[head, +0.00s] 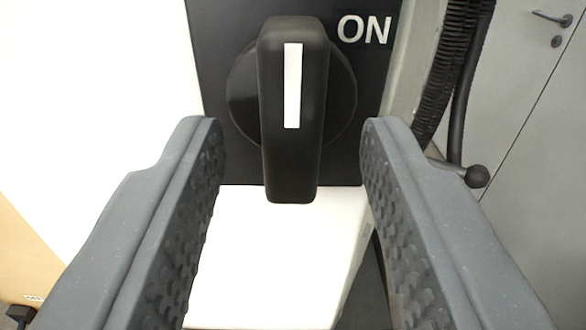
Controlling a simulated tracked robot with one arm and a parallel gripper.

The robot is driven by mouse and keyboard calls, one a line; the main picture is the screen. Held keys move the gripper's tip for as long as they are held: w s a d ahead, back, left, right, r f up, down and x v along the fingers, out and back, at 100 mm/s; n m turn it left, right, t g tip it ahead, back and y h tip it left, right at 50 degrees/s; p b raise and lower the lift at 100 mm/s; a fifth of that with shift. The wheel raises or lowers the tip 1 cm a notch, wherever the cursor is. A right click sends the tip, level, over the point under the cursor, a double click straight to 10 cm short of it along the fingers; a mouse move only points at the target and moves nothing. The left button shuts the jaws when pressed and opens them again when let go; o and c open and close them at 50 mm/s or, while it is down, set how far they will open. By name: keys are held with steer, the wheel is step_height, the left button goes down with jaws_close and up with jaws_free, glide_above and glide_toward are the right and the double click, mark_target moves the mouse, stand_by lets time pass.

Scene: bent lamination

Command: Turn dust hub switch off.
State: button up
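The dust hub switch is a black rotary knob (294,165) on a black plate (220,25) in the upper middle of the head view. Its long handle stands upright, with a white stripe pointing up. The word ON is printed on the plate to the right of the handle's top; no OFF label shows. My gripper (292,150) is open, with one dark grey textured finger on each side of the handle's lower part. Gaps show between the handle and both fingers. Nothing is held.
A white box face (275,260) lies below the plate. A black ribbed hose (450,70) and a rod with a ball end (476,176) are at the right. Behind them is a grey door (530,100) with a handle. A pale surface (90,80) fills the left.

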steer(key=s+b, duration=0.2)
steer(key=s, duration=1)
steer(key=shift+a, duration=0.45)
